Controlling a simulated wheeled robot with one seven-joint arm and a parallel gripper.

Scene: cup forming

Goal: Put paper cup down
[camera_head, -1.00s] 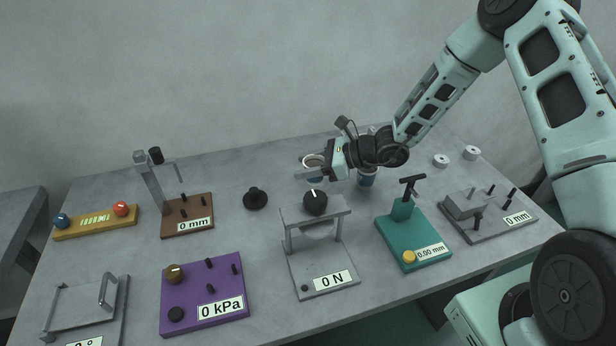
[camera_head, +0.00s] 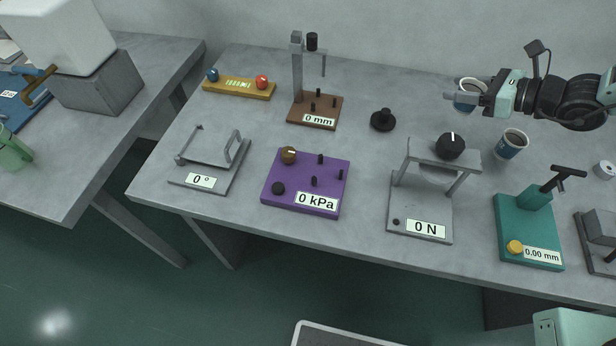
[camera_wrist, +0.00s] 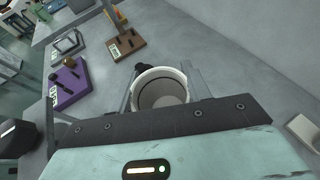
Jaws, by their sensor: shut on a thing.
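My gripper (camera_head: 466,97) comes from the right and is shut on this cup. In the wrist view the cup's open mouth (camera_wrist: 161,88) faces the camera, between the two fingers of my gripper (camera_wrist: 162,100). Whether the cup's base touches the table is hard to tell. A second blue and white paper cup (camera_head: 512,145) stands upright on the table, in front of my gripper and to its right.
The grey table (camera_head: 240,125) carries a black knob-shaped stand (camera_head: 383,120), a press marked 0 N (camera_head: 420,215), a teal device (camera_head: 525,235), a purple 0 kPa panel (camera_head: 305,185) and a brown 0 mm stand (camera_head: 315,112). Bare tabletop lies between the black stand and the held cup.

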